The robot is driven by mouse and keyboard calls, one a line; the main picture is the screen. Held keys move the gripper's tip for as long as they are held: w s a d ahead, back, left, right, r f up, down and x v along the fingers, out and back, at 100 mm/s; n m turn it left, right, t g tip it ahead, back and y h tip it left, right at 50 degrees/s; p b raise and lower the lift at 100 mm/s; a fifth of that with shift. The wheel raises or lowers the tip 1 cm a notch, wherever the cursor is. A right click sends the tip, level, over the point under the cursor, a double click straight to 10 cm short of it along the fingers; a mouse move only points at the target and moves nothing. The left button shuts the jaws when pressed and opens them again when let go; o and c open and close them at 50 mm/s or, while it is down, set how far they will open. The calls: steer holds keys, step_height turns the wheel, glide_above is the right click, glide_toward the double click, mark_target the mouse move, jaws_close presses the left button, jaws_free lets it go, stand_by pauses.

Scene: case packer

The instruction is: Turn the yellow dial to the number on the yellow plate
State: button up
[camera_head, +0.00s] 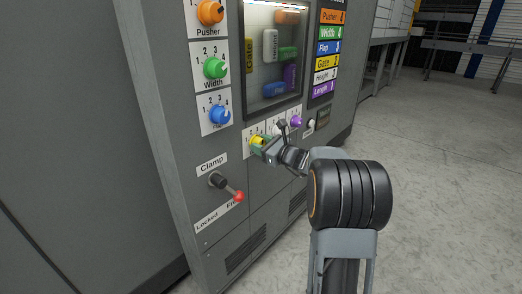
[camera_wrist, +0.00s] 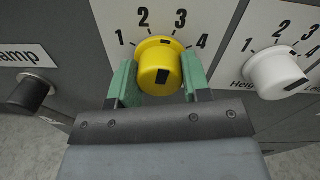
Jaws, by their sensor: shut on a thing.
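The yellow dial (camera_wrist: 160,64) sits on a white scale plate (camera_wrist: 118,14) marked 1 to 4. Its black rim mark points upward and slightly right, between 2 and 3 and nearer 3. My gripper (camera_wrist: 158,78) has its green fingers on the left and right sides of the dial, closed on it. In the head view, the dial (camera_head: 257,140) is partly hidden by my gripper (camera_head: 262,145). The yellow plate (camera_head: 325,63), labelled Gate, is in the column of coloured plates right of the window; its number is too small to read surely.
A white dial (camera_wrist: 276,75) stands close to the right. A clamp lever with a red knob (camera_head: 238,196) is below left. Orange (camera_head: 210,12), green (camera_head: 215,67) and blue (camera_head: 219,114) dials are above left. A purple dial (camera_head: 296,121) is to the right.

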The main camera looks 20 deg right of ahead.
steer(key=n+b, duration=0.1)
steer(key=b, duration=0.1)
steer(key=n+b, duration=0.2)
steer(key=shift+f+n, duration=0.3)
steer(key=shift+r+n+b, duration=0.15)
steer(key=shift+n+b, duration=0.65)
steer(key=shift+b, duration=0.2)
steer(key=o, duration=0.9)
steer(key=shift+r, duration=0.1)
steer(key=shift+o, duration=0.2)
steer(key=p+v, duration=0.2)
steer(key=v, duration=1.2)
steer(key=shift+r, duration=0.15)
